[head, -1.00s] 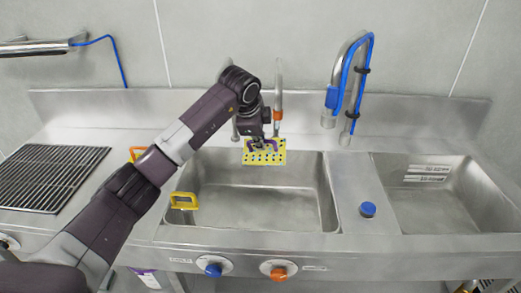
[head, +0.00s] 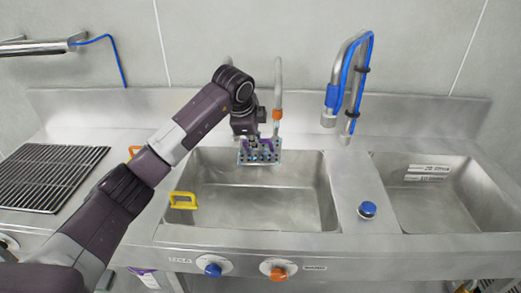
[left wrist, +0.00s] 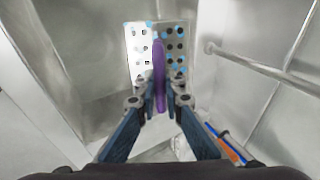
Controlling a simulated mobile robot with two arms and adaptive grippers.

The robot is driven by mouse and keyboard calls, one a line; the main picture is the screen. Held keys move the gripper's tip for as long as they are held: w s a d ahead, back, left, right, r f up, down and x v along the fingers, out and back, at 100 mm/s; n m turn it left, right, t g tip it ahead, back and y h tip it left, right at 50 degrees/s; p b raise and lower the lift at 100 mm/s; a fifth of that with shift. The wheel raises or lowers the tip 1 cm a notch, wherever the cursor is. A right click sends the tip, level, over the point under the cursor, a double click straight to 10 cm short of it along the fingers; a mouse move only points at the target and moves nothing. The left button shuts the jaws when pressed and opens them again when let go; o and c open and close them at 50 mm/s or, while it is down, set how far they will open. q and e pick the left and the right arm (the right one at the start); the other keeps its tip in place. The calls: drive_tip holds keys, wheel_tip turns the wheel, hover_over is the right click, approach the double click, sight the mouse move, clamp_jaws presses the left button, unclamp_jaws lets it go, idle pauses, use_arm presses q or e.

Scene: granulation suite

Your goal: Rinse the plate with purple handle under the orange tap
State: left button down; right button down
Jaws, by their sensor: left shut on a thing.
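The perforated plate (head: 246,158) is held over the back of the left sink basin, below the spout of the orange-ringed tap (head: 277,114). Its face now looks silver-grey with blue patches. In the left wrist view, the plate (left wrist: 140,50) shows its round holes and upright purple handle (left wrist: 160,70). My left gripper (left wrist: 160,98) is shut on that handle; it also shows in the head view (head: 258,144). I cannot make out a water stream. The orange knob (head: 279,273) is on the front panel. My right gripper is not in view.
A yellow handle (head: 183,201) is at the basin's left edge, and an orange handle (head: 134,151) lies partly behind my arm. A blue-hosed tap (head: 345,85) stands between the basins. A black rack (head: 45,178) is at left. The right basin (head: 440,208) looks empty.

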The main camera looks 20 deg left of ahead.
use_arm(q)
drive_tip(key=s+b, duration=0.1)
drive_tip(key=s, duration=0.6)
drive_tip(key=shift+s+b, duration=0.15)
drive_tip(key=shift+b, duration=0.15)
drive_tip(key=shift+a+r, duration=0.1)
drive_tip(key=shift+r, duration=0.05)
idle(1.1)
drive_tip(key=s+r+p, duration=0.1)
drive_tip(key=s+r, duration=0.3)
drive_tip(key=s, duration=0.1)
idle(0.4)
drive_tip(key=shift+f, duration=0.1)
idle(0.3)
